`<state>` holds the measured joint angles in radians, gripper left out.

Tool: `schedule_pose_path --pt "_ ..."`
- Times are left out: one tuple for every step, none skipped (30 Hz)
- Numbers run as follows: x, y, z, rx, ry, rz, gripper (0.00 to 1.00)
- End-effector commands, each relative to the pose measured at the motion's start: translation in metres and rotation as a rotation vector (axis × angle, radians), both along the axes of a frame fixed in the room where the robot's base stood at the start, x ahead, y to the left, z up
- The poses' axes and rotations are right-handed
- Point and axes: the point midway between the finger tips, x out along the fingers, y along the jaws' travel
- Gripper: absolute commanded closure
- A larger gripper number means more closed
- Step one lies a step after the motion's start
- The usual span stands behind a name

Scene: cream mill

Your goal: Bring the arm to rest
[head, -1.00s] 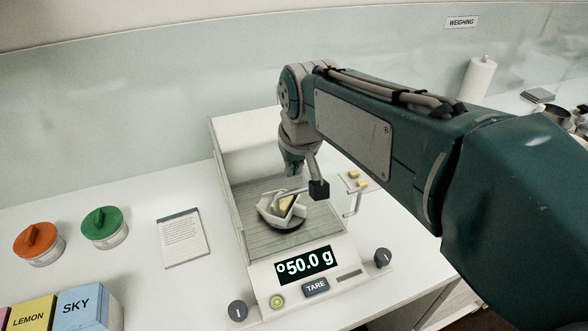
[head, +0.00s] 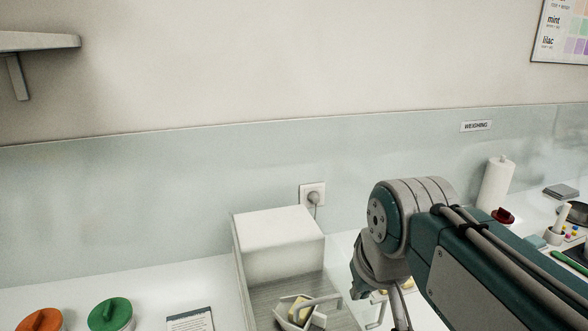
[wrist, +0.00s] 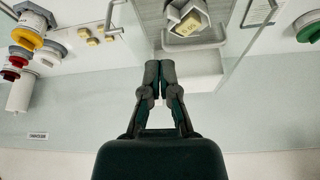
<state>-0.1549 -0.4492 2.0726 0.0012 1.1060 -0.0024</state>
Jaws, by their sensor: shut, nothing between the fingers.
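My gripper (wrist: 160,75) is shut and empty, its two fingertips together in the middle of the wrist view. In the head view my arm reaches in from the lower right and its wrist hangs just right of the weighing scale; the fingers cannot be made out there. The scale's white rear housing (head: 280,222) stands against the back of the bench. A pale weighing boat (head: 290,318) with a yellow piece (head: 299,306) in it sits on the scale. The boat (wrist: 172,14) and the yellow piece (wrist: 189,24) also show beyond my fingertips in the wrist view.
Orange-lidded (head: 42,320) and green-lidded (head: 110,314) jars stand left of the scale, near a printed card (head: 190,320). A paper towel roll (head: 496,185) and small items stand at the right. A wall shelf (head: 38,41) is upper left. Small yellow pieces (wrist: 84,34) lie beside the scale.

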Motion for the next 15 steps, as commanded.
schedule_pose_path --pt "-0.016 -0.012 -0.014 0.002 -0.014 -0.032 1.0" --pt "-0.024 -0.018 -0.022 0.004 -0.023 -0.048 1.0" --pt "-0.034 -0.025 -0.033 0.004 -0.034 -0.068 1.0" --pt "-0.042 -0.029 -0.042 0.005 -0.041 -0.082 1.0" --pt "-0.048 -0.033 -0.049 0.006 -0.049 -0.096 1.0" --pt "-0.057 -0.037 -0.06 0.006 -0.057 -0.113 1.0" --pt "-0.062 -0.04 -0.067 0.005 -0.061 -0.123 1.0" --pt "-0.066 -0.043 -0.073 0.006 -0.066 -0.132 1.0" --pt "-0.071 -0.045 -0.079 0.006 -0.072 -0.142 1.0" --pt "-0.074 -0.046 -0.083 0.006 -0.075 -0.147 1.0" --pt "-0.077 -0.047 -0.086 0.006 -0.077 -0.152 1.0" --pt "-0.078 -0.048 -0.089 0.006 -0.08 -0.155 1.0" --pt "-0.079 -0.049 -0.09 0.006 -0.081 -0.158 1.0" --pt "-0.08 -0.049 -0.091 0.006 -0.08 -0.159 1.0" --pt "-0.08 -0.049 -0.091 0.006 -0.08 -0.159 1.0"
